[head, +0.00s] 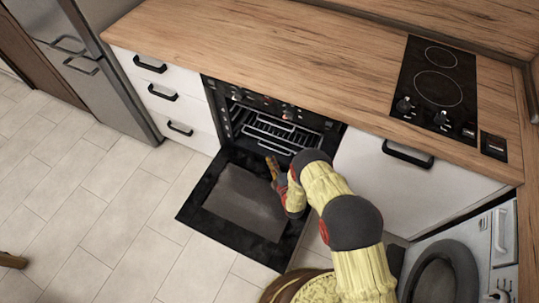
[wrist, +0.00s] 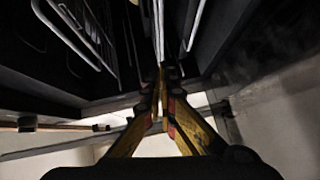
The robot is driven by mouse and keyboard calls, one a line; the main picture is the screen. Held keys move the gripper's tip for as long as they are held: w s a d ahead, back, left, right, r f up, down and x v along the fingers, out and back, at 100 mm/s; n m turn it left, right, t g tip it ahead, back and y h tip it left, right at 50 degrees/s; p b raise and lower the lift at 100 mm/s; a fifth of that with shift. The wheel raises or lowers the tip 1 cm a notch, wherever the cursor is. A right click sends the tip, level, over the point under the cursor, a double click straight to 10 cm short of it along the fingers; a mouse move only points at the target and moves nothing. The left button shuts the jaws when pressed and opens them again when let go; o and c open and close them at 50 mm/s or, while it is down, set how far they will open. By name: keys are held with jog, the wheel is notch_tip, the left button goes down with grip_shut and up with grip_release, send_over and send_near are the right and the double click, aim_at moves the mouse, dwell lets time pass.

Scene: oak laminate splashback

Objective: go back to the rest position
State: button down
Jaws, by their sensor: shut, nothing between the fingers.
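My gripper (head: 273,167) is in front of the open oven, over the inner part of the lowered oven door (head: 196,215). Its fingers point toward the oven cavity. In the wrist view my gripper (wrist: 161,72) shows two yellow fingers with their tips together and nothing between them. The wire racks (wrist: 88,30) inside the oven appear above and beyond the tips. In the head view the oven rack (head: 270,130) sits inside the cavity. My arm comes in from the lower right and hides part of the door's right side.
The wooden countertop (head: 270,60) runs above the oven, with a black hob (head: 437,88) at right. White drawers (head: 163,95) are left of the oven, a white cabinet (head: 385,185) right of it. A washing machine (head: 450,270) stands at lower right.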

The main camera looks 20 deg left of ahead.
jog(key=p+v, duration=0.1)
jog(key=v, duration=0.4)
jog(key=shift+s+d+p, duration=0.2)
jog(key=shift+s+p, duration=0.05)
jog(key=shift+p, duration=0.05)
